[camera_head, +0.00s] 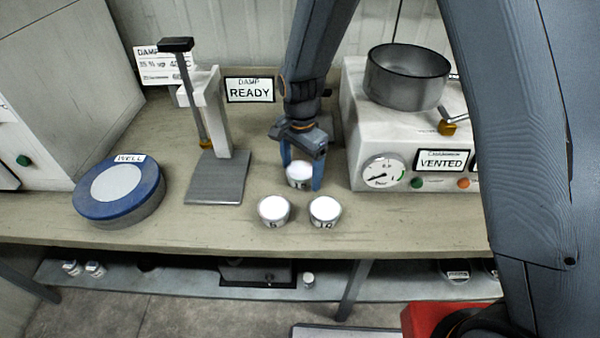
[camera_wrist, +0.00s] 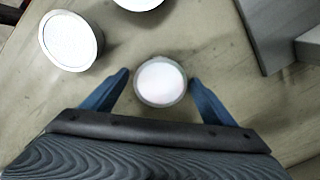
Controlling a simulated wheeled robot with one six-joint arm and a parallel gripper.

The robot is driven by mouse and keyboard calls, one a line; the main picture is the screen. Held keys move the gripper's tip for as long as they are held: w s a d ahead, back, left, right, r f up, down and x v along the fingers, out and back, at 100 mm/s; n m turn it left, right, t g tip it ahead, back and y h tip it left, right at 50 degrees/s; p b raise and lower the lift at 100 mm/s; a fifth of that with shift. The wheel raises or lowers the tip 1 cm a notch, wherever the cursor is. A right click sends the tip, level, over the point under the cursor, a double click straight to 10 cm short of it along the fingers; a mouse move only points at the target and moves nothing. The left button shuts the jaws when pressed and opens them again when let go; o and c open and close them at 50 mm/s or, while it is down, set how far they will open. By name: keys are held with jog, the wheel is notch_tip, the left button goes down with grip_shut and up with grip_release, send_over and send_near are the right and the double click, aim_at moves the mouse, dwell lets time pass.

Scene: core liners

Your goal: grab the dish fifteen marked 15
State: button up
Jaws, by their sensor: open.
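The dish between my fingers (camera_head: 299,175) is a small round metal dish with a white top; its label is partly covered and seems to start with a 1. It also shows in the wrist view (camera_wrist: 161,82). My gripper (camera_head: 302,180) is open and points down, one blue finger on each side of this dish, with small gaps visible in the wrist view (camera_wrist: 160,92). Two like dishes stand in front: the left one (camera_head: 274,210) reads 6, and the right one (camera_head: 325,211) has a label that looks like 18 or 16.
A grey press stand (camera_head: 218,178) and a blue-rimmed disc marked WELL (camera_head: 120,190) stand to the left. A white unit with a gauge and a VENTED sign (camera_head: 441,161) carries a metal pot (camera_head: 406,78) at right. The bench (camera_head: 400,225) is clear in front.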

jog(key=shift+f, duration=0.25)
jog(key=c, duration=1.2)
jog(key=shift+r, duration=0.2)
